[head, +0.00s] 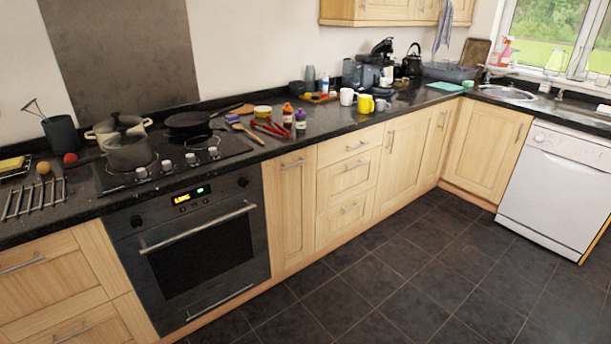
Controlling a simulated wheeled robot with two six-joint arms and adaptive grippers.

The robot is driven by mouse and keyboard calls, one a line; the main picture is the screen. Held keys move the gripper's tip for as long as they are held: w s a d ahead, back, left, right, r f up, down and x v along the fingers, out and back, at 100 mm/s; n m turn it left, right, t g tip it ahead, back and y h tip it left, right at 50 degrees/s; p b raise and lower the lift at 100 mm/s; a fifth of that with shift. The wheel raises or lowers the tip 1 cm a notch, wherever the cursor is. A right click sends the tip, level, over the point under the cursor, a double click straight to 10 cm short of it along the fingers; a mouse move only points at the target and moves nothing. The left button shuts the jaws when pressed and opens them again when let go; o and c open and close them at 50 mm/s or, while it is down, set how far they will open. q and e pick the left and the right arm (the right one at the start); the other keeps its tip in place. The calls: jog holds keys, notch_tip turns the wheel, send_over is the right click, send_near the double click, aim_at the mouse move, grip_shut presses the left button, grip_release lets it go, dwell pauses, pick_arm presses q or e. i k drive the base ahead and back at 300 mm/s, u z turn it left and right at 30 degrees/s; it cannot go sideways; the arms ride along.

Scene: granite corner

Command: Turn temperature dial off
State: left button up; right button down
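The black built-in oven (200,258) sits below the counter at the left in the head view, its door shut. Its panel has a round dial at the left end (136,221) and another round dial at the right end (242,182). A lit display (191,197) with yellow and green characters is between them. The dials' markings are too small to read, so I cannot tell which one is for temperature or how either is set. Neither of my grippers is in view.
The hob (175,160) above the oven has several silver knobs, pots and a black pan (188,124). A long handle (198,226) crosses the oven door. Bottles, mugs and utensils stand on the counter. The dark tiled floor (390,275) is clear.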

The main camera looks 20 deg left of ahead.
aim_at(242, 181)
jog(key=z, duration=0.2)
jog(key=i, duration=2.15)
jog(key=u, duration=0.75)
